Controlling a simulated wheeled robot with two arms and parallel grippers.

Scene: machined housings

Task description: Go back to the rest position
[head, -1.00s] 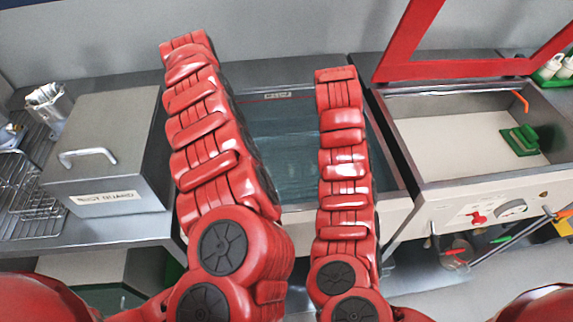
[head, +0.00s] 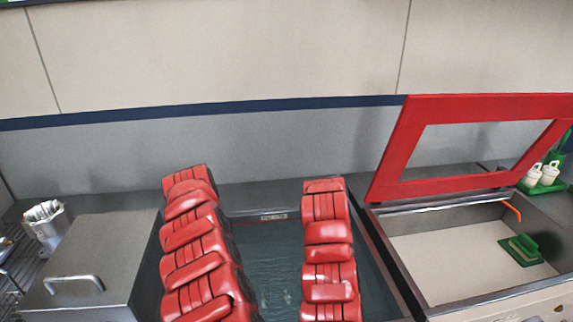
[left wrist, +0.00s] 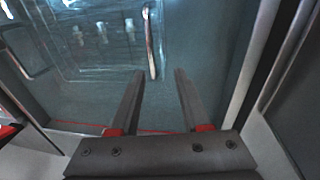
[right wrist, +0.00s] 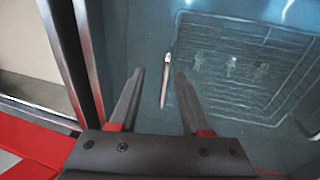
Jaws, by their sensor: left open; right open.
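Both my red arms reach forward side by side over the water-filled tank (head: 272,265) in the head view; their grippers are hidden there. In the left wrist view my left gripper (left wrist: 160,72) is open and empty, pointing down over the tank. Below it are a submerged wire basket (left wrist: 70,65) with several pale parts and a thin pale rod (left wrist: 149,45). In the right wrist view my right gripper (right wrist: 159,73) is open and empty over the same tank. The basket (right wrist: 235,100) and the rod (right wrist: 165,80) show beneath it. I cannot tell their depth.
A lidded grey box (head: 120,250) with a handle (head: 72,282) stands left of the tank, beside a fluted metal housing (head: 46,222). At right is an open light-floored basin (head: 450,255) with a raised red-framed lid (head: 395,150) and a green block (head: 522,249). White bottles (head: 542,175) stand behind.

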